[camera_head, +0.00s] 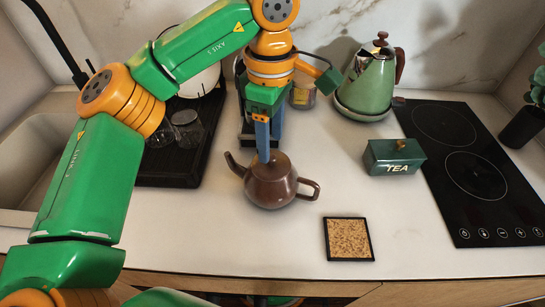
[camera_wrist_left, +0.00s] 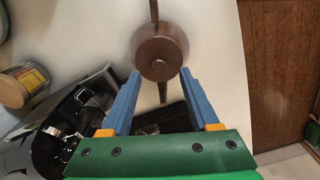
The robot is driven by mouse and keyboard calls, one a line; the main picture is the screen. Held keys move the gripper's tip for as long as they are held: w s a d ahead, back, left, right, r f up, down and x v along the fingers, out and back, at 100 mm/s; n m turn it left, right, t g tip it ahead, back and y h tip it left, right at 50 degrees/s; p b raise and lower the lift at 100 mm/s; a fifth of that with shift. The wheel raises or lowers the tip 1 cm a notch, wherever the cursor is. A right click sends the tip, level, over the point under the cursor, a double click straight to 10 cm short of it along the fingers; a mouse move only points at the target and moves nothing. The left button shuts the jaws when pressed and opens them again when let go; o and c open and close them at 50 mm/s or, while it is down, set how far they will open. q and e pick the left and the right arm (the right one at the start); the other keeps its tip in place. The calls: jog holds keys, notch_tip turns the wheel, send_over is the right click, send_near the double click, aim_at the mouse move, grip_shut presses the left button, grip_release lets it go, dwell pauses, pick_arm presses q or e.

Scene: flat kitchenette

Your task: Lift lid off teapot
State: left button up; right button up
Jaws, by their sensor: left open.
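A brown teapot (camera_head: 272,190) stands upright on the white counter, its spout to the left and its handle to the right. Its lid (camera_head: 281,165) is on top, partly hidden in the head view by a blue finger. In the left wrist view the teapot (camera_wrist_left: 148,45) is seen from above, with the round lid knob (camera_wrist_left: 158,66) near its middle. My left gripper (camera_head: 263,158) points down over the lid. Its blue fingers (camera_wrist_left: 160,74) are open, one on each side of the knob in the picture; contact cannot be told. My right gripper is out of view.
A cork trivet (camera_head: 348,239) lies front right of the teapot. A green TEA box (camera_head: 393,157), a green kettle (camera_head: 369,82) and a black hob (camera_head: 465,165) are to the right. A black dish rack (camera_head: 178,172) with glasses stands left. Clear counter lies between teapot and box.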

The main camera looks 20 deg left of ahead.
aim_at(271, 156)
pick_arm(q)
notch_tip(271, 156, down, 4)
jog(key=shift+w+a+r+p, duration=0.1)
jog(key=shift+p, duration=0.3)
jog(key=shift+w, duration=0.15)
jog(key=shift+s, duration=0.2)
grip_shut()
jog(key=shift+w, duration=0.1)
